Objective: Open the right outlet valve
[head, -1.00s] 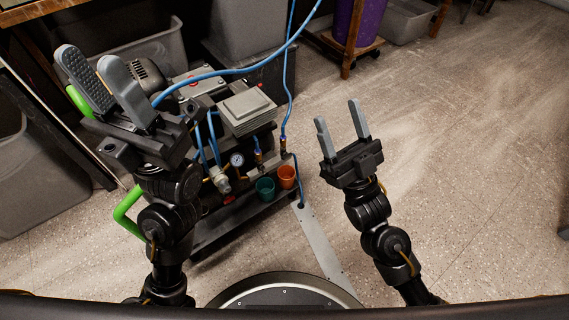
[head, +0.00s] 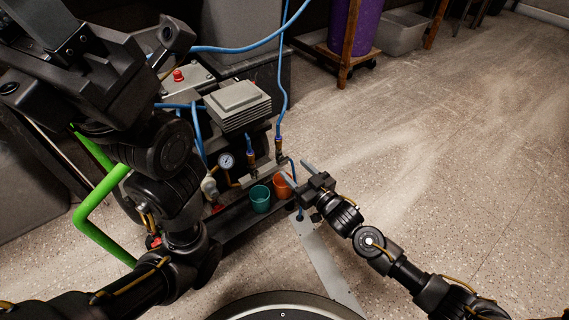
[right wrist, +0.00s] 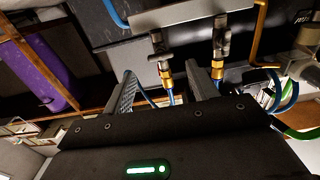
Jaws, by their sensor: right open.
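The right outlet valve (head: 280,154) sits on the pale manifold of the compressor cart, below a brass fitting with a blue hose. In the right wrist view, which looks inverted, this valve (right wrist: 159,44) appears on the left, above its brass fitting (right wrist: 166,74). The left outlet valve (head: 251,171) stands beside it; it also shows in the wrist view (right wrist: 221,40). My right gripper (head: 294,172) is open and empty, close to the right outlet, its fingers pointing at the manifold. Contact is not clear.
A teal cup (head: 260,199) and an orange cup (head: 283,187) stand on the cart below the valves, near my right gripper. A pressure gauge (head: 226,160) is left of them. A green handle (head: 95,205) runs along the cart's left. The floor at right is clear.

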